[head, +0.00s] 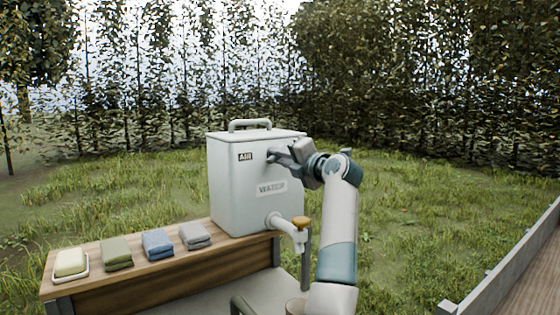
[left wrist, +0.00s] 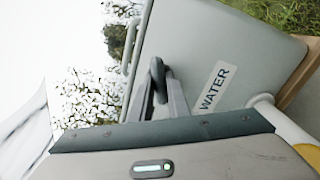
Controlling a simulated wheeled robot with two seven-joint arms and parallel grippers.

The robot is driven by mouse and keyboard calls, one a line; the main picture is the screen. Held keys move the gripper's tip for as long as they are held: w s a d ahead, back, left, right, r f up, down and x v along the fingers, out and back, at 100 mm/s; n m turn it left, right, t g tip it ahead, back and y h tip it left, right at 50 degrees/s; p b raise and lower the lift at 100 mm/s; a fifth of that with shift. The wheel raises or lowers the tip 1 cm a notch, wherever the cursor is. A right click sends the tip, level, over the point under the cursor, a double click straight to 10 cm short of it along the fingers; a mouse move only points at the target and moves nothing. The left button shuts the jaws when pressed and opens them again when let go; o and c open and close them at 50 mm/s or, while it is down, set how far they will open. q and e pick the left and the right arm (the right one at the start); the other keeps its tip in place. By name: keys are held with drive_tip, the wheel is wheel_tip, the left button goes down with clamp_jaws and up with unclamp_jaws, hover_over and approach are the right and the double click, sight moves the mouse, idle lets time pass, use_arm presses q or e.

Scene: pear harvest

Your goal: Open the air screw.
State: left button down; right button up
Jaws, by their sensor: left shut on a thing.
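A pale grey water tank (head: 232,190) with a top handle stands at the right end of a wooden shelf. Its front bears an AIR label (head: 245,156) and a WATER label (head: 271,187). My left gripper (head: 277,157) is at the upper front of the tank, just right of the AIR label. In the left wrist view, its fingers (left wrist: 166,96) are shut on the dark, rounded air screw (left wrist: 157,72). The fingers hide part of the screw, and I cannot tell how far it is turned. My right gripper is not in view.
A white tap (head: 285,227) with an orange handle (head: 302,223) sticks out below my left arm. The wooden shelf (head: 165,273) holds soap in a dish (head: 70,263) and folded green (head: 116,253), blue (head: 158,244) and grey cloths (head: 195,236). Grass and a hedge lie behind.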

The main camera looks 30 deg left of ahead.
use_arm(q)
drive_tip(key=shift+n+b, duration=3.65)
drive_tip(key=shift+n, duration=4.05)
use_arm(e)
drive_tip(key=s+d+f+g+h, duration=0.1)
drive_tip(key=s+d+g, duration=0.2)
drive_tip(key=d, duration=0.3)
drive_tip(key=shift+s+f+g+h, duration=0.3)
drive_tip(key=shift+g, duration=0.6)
use_arm(q)
drive_tip(key=c, duration=1.8)
unclamp_jaws()
drive_tip(key=shift+o, duration=0.2)
drive_tip(key=shift+d, duration=0.1)
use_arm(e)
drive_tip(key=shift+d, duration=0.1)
use_arm(q)
drive_tip(key=shift+d, duration=0.1)
